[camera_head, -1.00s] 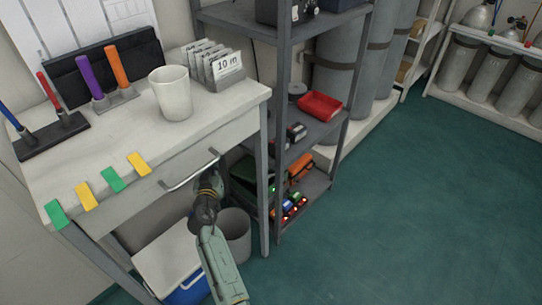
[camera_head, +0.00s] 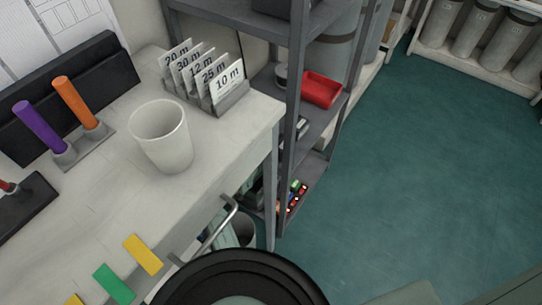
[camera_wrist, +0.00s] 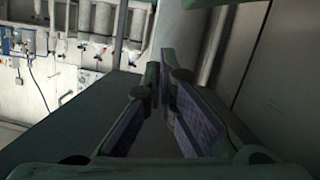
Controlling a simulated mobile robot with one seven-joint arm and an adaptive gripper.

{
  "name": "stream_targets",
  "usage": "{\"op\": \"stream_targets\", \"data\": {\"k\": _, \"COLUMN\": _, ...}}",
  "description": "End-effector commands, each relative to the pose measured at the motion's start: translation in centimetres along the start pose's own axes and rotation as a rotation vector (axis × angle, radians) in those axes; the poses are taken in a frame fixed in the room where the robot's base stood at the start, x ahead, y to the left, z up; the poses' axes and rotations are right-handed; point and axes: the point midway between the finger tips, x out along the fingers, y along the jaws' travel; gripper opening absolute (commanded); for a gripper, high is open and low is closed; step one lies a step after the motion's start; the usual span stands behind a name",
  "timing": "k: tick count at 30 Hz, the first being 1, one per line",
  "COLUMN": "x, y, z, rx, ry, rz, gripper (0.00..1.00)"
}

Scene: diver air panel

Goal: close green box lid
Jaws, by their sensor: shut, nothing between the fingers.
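No green box or lid can be made out clearly in either current view. In the head view, the low area behind the desk's front leg, left of the lowest rack shelf, is dark and mostly covered by the desk and its handle. My gripper (camera_wrist: 168,80) shows in the wrist view with its two fingers converging, shut and empty. It points along a dark flat surface (camera_wrist: 70,125) beside a pale upright panel. I cannot tell how far it is from the box.
The white desk (camera_head: 110,190) carries a white cup (camera_head: 162,135), depth cards (camera_head: 205,78) and orange and purple handles. Its metal drawer handle (camera_head: 215,228) juts out. A grey rack (camera_head: 292,130) holds a red tray (camera_head: 321,90). Green floor (camera_head: 430,180) is clear at right.

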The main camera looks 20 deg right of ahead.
Motion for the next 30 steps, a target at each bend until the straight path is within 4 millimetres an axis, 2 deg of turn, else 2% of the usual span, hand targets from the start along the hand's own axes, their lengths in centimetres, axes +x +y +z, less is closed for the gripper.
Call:
{"op": "stream_targets", "data": {"k": 6, "x": 4.9, "y": 0.1, "z": -0.3, "rx": -0.001, "ry": 0.0, "rz": 0.003, "gripper": 0.0}}
{"op": "stream_targets", "data": {"k": 11, "x": 7.9, "y": 0.0, "z": 0.1, "rx": -0.002, "ry": -0.002, "rz": 0.0, "gripper": 0.0}}
{"op": "stream_targets", "data": {"k": 13, "x": 7.9, "y": -0.1, "z": 1.6, "rx": -0.005, "ry": -0.003, "rz": -0.002, "gripper": 0.0}}
{"op": "stream_targets", "data": {"k": 18, "x": 8.3, "y": -0.1, "z": 3.3, "rx": -0.002, "ry": -0.001, "rz": -0.003, "gripper": 0.0}}
{"op": "stream_targets", "data": {"k": 30, "x": 8.4, "y": -0.1, "z": 3.8, "rx": 0.0, "ry": 0.0, "rz": -0.003, "gripper": 0.0}}
